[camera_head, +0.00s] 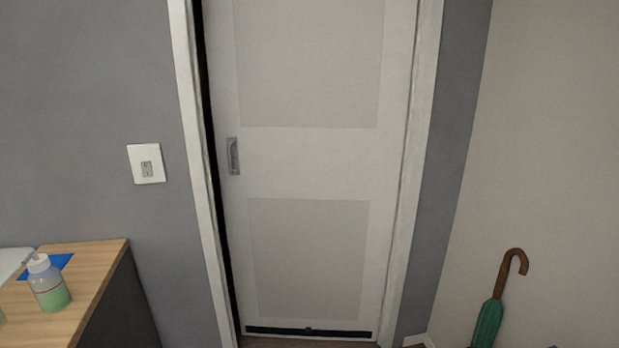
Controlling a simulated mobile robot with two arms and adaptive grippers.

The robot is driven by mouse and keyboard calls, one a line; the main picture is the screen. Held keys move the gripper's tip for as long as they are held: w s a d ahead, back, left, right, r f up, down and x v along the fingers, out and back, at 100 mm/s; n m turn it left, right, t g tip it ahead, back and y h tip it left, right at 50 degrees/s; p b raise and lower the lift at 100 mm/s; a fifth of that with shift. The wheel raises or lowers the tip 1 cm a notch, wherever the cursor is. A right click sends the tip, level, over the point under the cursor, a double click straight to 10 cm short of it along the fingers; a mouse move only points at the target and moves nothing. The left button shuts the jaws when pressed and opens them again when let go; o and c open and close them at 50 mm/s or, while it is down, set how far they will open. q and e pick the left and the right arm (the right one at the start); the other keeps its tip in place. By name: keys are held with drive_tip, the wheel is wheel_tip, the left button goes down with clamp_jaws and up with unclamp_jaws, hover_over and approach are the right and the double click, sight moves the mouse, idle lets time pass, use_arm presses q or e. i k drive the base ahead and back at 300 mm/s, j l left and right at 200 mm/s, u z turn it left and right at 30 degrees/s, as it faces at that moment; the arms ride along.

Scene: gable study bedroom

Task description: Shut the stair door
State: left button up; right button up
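The stair door (306,165) is a white panelled door with two greyer panels, in the middle of the head view. It fills nearly all of its white frame (192,100). A narrow dark gap (212,170) runs along its left edge, between the door and the left jamb. A small grey recessed handle (233,156) sits on the left side of the door at mid height. A dark strip (308,331) runs along the door's bottom edge. Neither of my grippers is in view.
A wooden-topped cabinet (95,268) stands at the lower left, with a pump bottle of green liquid (49,284) and a blue item (60,262) on it. A green umbrella (487,322) with a brown hooked handle leans at the lower right. A light switch (146,164) is left of the door.

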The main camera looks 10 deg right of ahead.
sight(310, 99)
drive_tip(key=i+l+u, duration=0.1)
drive_tip(key=i+u, duration=0.15)
drive_tip(key=i, duration=0.2)
drive_tip(key=i+l+u, duration=0.3)
drive_tip(key=i, duration=0.2)
drive_tip(key=j, duration=0.1)
